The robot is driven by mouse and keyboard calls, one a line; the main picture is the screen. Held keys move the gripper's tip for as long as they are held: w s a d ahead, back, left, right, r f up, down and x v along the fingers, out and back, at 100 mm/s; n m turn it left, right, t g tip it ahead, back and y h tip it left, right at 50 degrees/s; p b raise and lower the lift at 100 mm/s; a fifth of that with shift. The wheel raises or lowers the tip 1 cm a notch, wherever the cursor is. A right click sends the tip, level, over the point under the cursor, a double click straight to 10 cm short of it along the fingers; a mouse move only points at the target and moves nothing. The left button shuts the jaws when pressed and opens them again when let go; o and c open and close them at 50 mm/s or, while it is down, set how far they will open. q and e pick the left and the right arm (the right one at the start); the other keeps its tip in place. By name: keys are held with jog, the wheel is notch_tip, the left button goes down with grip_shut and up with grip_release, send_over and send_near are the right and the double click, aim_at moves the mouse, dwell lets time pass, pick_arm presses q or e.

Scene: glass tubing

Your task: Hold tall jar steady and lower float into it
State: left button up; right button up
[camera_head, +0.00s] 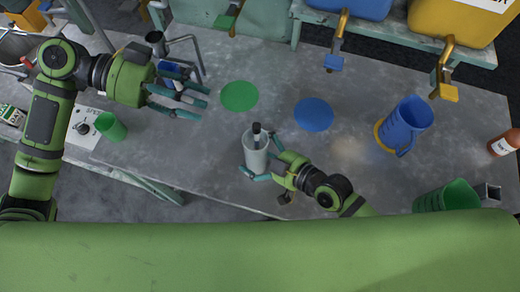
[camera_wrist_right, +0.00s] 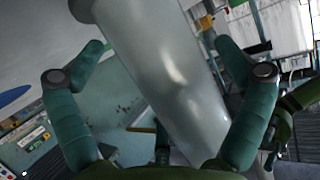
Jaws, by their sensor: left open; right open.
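The tall jar (camera_head: 256,158) is a pale translucent cylinder on the grey bench, near the middle of the head view. A slim piece with a dark top (camera_head: 257,128), which looks like the float, shows at the jar's upper end. How deep it sits I cannot tell. My right gripper (camera_head: 263,159) is open with its fingers on either side of the jar. In the right wrist view the jar (camera_wrist_right: 165,75) stands between the spread fingers, with gaps beside them. My left gripper (camera_head: 200,102) is open above the bench at left, apart from the jar.
A blue object (camera_head: 172,71) and metal tubing (camera_head: 186,42) are behind my left fingers. A green cup (camera_head: 111,127) is at left. Green (camera_head: 239,96) and blue (camera_head: 314,114) discs lie beyond the jar. A blue jug (camera_head: 405,123) and brown bottle (camera_head: 505,143) stand right. Taps overhang the back.

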jog(key=v, duration=1.2)
